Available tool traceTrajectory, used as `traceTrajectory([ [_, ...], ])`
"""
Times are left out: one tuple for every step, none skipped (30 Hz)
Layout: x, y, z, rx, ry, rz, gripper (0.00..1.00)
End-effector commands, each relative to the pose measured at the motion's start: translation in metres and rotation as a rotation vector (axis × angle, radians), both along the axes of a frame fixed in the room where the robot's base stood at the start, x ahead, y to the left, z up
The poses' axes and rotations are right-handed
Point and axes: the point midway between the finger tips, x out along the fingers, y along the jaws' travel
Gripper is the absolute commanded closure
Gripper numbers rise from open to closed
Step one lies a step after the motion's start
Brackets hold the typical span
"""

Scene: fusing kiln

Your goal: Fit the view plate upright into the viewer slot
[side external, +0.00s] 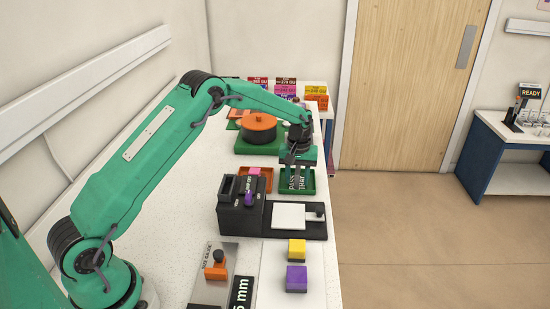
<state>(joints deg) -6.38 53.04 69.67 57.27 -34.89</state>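My gripper (299,180) points down over the green tray (283,187), at the far side of the black viewer. Its fingertips are small here and overlap the tray's white lettering, so I cannot tell whether they are open or hold anything. The black viewer (228,218) is a box with a dark opening in its top, at the left end of a black base. A white square plate (288,216) lies flat on the base, right of the box. I cannot tell whether this is the view plate; no upright plate shows clearly in the opening.
An orange tray (243,187) with a pink block (254,172) lies beside the green tray. An orange-lidded pot-like kiln (259,128) stands behind. Yellow (297,250) and purple (296,279) blocks and a gauge plate (214,286) with an orange piece are in front.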

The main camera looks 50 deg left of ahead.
Motion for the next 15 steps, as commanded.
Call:
traceTrajectory([
  [0.0000, 0.0000, 0.0001, 0.000, 0.000, 0.000, 0.60],
  [0.0000, 0.0000, 0.0001, 0.000, 0.000, 0.000, 0.60],
  [-0.0001, -0.0001, 0.0001, 0.000, 0.000, 0.000, 0.60],
  [0.0000, 0.0000, 0.0002, 0.000, 0.000, 0.000, 0.60],
  [0.0000, 0.0000, 0.0002, 0.000, 0.000, 0.000, 0.60],
  [0.0000, 0.0000, 0.0002, 0.000, 0.000, 0.000, 0.60],
  [0.0000, 0.0000, 0.0002, 0.000, 0.000, 0.000, 0.60],
  [0.0000, 0.0000, 0.0003, 0.000, 0.000, 0.000, 0.60],
  [0.0000, 0.0000, 0.0003, 0.000, 0.000, 0.000, 0.66],
  [0.0000, 0.0000, 0.0003, 0.000, 0.000, 0.000, 0.72],
  [0.0000, 0.0000, 0.0003, 0.000, 0.000, 0.000, 0.78],
  [0.0000, 0.0000, 0.0003, 0.000, 0.000, 0.000, 0.86],
  [0.0000, 0.0000, 0.0003, 0.000, 0.000, 0.000, 0.91],
  [0.0000, 0.0000, 0.0003, 0.000, 0.000, 0.000, 0.97],
  [0.0000, 0.0000, 0.0003, 0.000, 0.000, 0.000, 1.00],
])
